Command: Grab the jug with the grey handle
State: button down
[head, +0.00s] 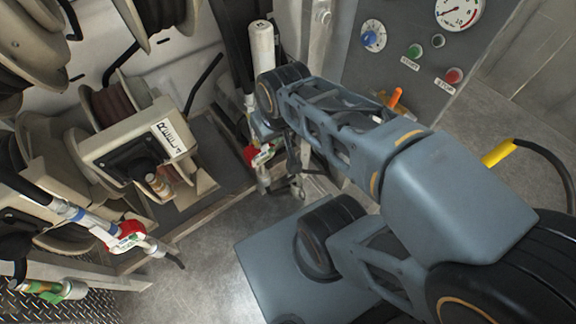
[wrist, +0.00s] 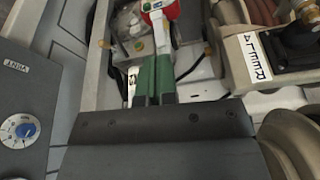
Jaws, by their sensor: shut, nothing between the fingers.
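I cannot make out a jug with a grey handle in either view. In the wrist view, my gripper (wrist: 156,72) shows as two narrow green-and-dark fingers side by side, shut and empty. A red, white and green nozzle-like fitting (wrist: 160,12) lies just beyond the fingertips at the top edge; I cannot tell whether they touch.
A reel box with a label (head: 140,150) and hose reels stand at the left. A red-and-white nozzle (head: 128,235) hangs at lower left. A white cylinder (head: 262,45) stands at the back. A grey control panel (head: 400,60) with gauge and buttons is at upper right. Metal floor (head: 205,275) is clear at lower middle.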

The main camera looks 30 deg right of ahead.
aim_at(295, 192)
jog(key=z, duration=2.35)
jog(key=k, duration=1.2)
jog(key=u, duration=1.2)
jog(key=i, duration=1)
jog(key=u, duration=0.05)
